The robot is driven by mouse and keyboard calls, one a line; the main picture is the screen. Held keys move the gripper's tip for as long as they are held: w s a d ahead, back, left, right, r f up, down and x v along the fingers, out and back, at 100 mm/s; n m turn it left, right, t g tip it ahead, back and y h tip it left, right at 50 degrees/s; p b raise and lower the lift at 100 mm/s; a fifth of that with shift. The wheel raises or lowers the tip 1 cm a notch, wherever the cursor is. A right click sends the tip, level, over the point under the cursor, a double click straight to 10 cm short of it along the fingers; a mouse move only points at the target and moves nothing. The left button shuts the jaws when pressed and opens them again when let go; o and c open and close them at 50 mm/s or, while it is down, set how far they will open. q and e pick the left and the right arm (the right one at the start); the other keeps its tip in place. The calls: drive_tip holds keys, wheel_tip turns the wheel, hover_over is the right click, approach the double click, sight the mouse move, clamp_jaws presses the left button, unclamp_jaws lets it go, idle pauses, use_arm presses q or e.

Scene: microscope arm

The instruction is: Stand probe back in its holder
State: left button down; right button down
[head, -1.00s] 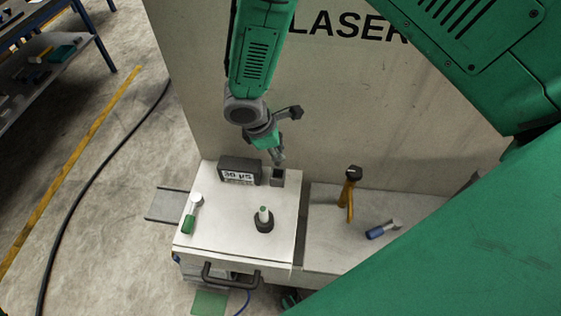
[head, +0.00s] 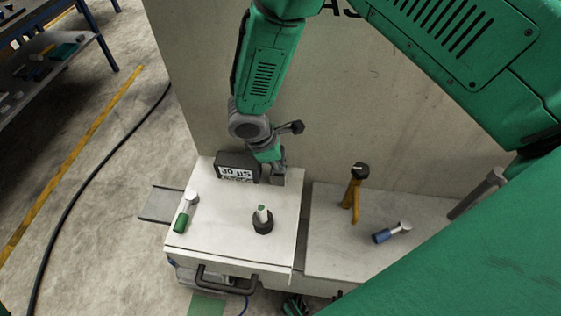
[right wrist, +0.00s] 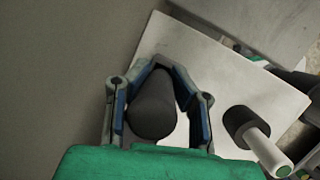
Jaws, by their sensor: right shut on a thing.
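My right gripper (head: 276,172) is low at the back edge of the white box top, beside the "30 µS" meter (head: 236,168). In the right wrist view its fingers (right wrist: 158,95) are closed around a dark, rounded cylinder (right wrist: 152,105); I cannot tell for sure that this is the probe. A small grey square block (head: 279,179) is at the fingertips in the head view, its top hidden. A black collar with a white, green-tipped stick (head: 262,219) stands upright nearer the front; it also shows in the right wrist view (right wrist: 255,135). My left gripper is not in view.
A green-handled tool (head: 186,212) lies at the left of the box top (head: 215,228). On the lower surface to the right are a yellow-legged, black-topped thing (head: 353,190) and a blue-handled tool (head: 391,232). A large wall (head: 340,100) rises behind.

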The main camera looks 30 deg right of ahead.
drive_tip(key=shift+s+a+f, duration=0.1)
drive_tip(key=shift+a+f, duration=0.15)
drive_tip(key=shift+a+f+b, duration=0.2)
drive_tip(key=shift+f+b, duration=0.05)
drive_tip(key=shift+b, duration=0.15)
drive_tip(key=c, duration=1.5)
unclamp_jaws()
drive_tip(key=shift+d, duration=0.1)
drive_tip(key=shift+o, duration=0.4)
drive_tip(key=shift+d, duration=0.1)
drive_tip(key=shift+d+f, duration=0.1)
drive_tip(key=shift+d, duration=0.05)
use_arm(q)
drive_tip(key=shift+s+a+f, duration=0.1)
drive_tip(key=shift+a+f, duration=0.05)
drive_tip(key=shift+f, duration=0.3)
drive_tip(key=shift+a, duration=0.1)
